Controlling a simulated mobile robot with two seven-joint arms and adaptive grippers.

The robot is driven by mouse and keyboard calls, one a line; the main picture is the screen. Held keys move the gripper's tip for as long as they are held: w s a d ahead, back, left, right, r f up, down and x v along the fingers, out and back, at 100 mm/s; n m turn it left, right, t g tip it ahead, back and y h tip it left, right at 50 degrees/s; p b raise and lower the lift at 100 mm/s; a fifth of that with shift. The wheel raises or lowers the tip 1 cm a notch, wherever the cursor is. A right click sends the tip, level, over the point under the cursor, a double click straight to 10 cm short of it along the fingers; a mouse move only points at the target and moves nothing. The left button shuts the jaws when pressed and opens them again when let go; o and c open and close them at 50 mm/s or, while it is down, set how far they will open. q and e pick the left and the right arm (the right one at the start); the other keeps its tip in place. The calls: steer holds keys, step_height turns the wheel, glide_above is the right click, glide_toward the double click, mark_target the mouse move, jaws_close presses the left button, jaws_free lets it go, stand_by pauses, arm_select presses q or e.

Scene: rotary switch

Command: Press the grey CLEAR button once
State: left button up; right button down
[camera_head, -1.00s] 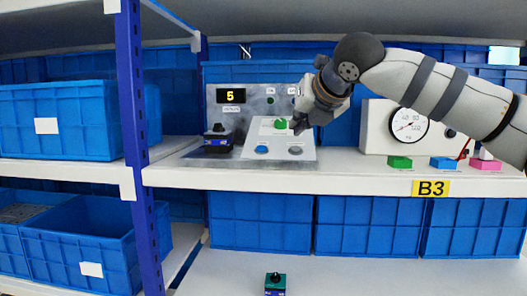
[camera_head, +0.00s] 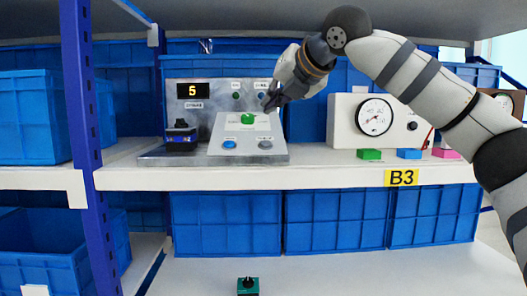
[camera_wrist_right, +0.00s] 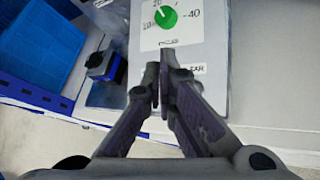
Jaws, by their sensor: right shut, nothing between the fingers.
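The grey CLEAR button (camera_head: 265,144) sits at the lower right of the sloped light control panel (camera_head: 216,134), right of a blue button (camera_head: 229,144). A green rotary knob (camera_head: 247,118) is above them. My right gripper (camera_head: 270,105) is shut and empty, above the grey button and near the panel's upper right side, apart from the button in the head view. In the right wrist view its closed fingertips (camera_wrist_right: 157,85) are in front of the panel below the green knob (camera_wrist_right: 167,17). They hide the grey button there; part of a label shows beside them. My left gripper is not in view.
A black display (camera_head: 193,90) reads 5 on the metal back plate. A black and blue switch box (camera_head: 181,136) stands left of the panel. A white gauge box (camera_head: 345,131) and green, blue and pink blocks stand right. Blue bins line the shelves.

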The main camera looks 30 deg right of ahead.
steer(key=b, duration=0.2)
glide_above(266, 144)
steer(key=s, duration=0.2)
steer(key=f, duration=0.4)
steer(key=shift+w+f, duration=0.2)
steer(key=shift+w, duration=0.05)
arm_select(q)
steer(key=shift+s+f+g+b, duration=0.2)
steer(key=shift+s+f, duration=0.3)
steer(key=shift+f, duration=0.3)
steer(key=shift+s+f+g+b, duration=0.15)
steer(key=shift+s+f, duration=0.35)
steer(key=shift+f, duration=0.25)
arm_select(e)
steer(key=shift+w+d+f, duration=0.1)
steer(key=shift+w+f, duration=0.1)
steer(key=shift+f, duration=0.25)
steer(key=shift+f, duration=0.1)
steer(key=shift+w+d+f, duration=0.1)
steer(key=shift+w+f, duration=0.05)
steer(key=shift+f, duration=0.15)
